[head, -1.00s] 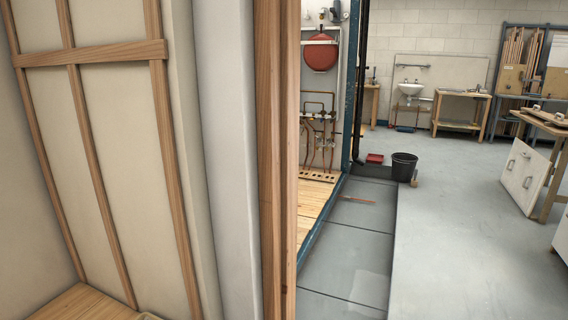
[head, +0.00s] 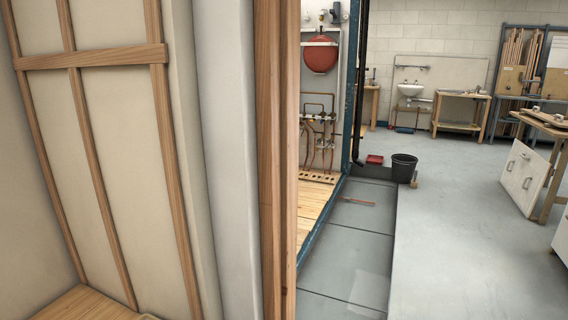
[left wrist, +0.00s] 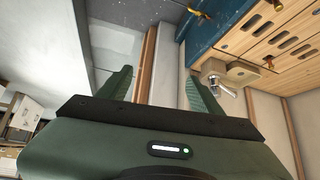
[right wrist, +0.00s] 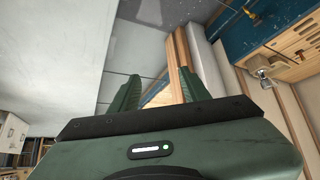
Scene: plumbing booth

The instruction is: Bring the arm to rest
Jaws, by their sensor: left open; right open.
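My left gripper (left wrist: 158,88) shows in the left wrist view with its two green fingers apart and nothing between them. My right gripper (right wrist: 158,90) shows in the right wrist view, also with its fingers apart and empty. Neither arm shows in the head view, so where the grippers are relative to the booth is hard to tell. Behind the fingers in both wrist views are a wooden post and pale wall surfaces, apart from the fingers as far as I can see.
A stud wall (head: 110,120) fills the left of the head view, ending in a wooden post (head: 275,160). Beyond it are a red round vessel (head: 320,57) with copper pipes, a black bucket (head: 403,167) and a workbench (head: 462,110).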

